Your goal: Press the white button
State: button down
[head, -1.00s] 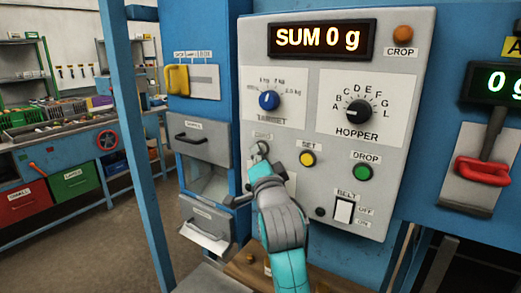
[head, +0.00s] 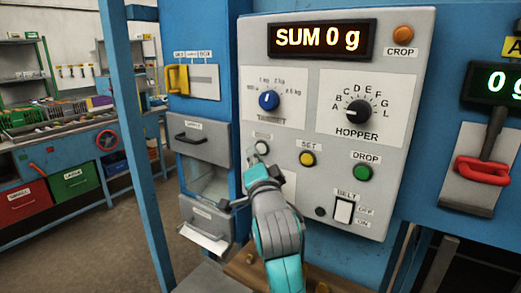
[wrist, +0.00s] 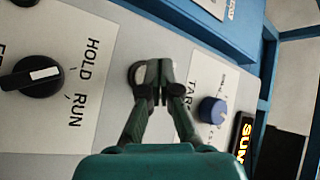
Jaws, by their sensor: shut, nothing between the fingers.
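The white button (head: 262,147) is a small round button on the grey control panel (head: 293,110), below the TARGET dial and left of the yellow SET button. My gripper (head: 253,160) is shut and empty, with its fingertips just below and left of the button in the head view. In the wrist view the button (wrist: 140,73) shows beside the tips of my gripper (wrist: 164,84), partly covered by the left finger. I cannot tell whether the fingertips touch it.
The yellow SET button (head: 307,158), green DROP button (head: 362,172) and white BELT switch (head: 344,211) are to the right. The blue TARGET dial (head: 269,100) is above. An open drawer (head: 203,222) juts out at the left. The wrist view shows a black HOLD/RUN knob (wrist: 32,77).

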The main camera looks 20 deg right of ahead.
jog(key=shift+s+a, duration=0.75)
jog(key=shift+a, duration=0.3)
jog(key=shift+s+a, duration=0.7)
jog(key=shift+a, duration=0.3)
jog(key=shift+f, duration=0.1)
jog(key=s+f+n+g+y, duration=0.1)
jog(key=s+f+n, duration=0.2)
jog(key=s+f, duration=0.6)
jog(key=s+f+n+g+y, duration=0.1)
jog(key=s+f+n, duration=0.25)
jog(key=f, duration=0.85)
jog(key=s+f+n+y, duration=0.1)
jog(key=s+f+n, duration=0.1)
jog(key=s+f, duration=0.7)
jog(key=s+f+n+g, duration=0.1)
jog(key=s+f, duration=0.3)
jog(key=s, duration=1.1)
jog(key=s+d+f+n+g, duration=0.1)
jog(key=s+f+n+g, duration=0.1)
jog(key=s, duration=1.3)
jog(key=shift+s+d+f+n+y, duration=0.2)
jog(key=shift+s+f+n+y, duration=0.1)
jog(key=shift+f+n, duration=0.65)
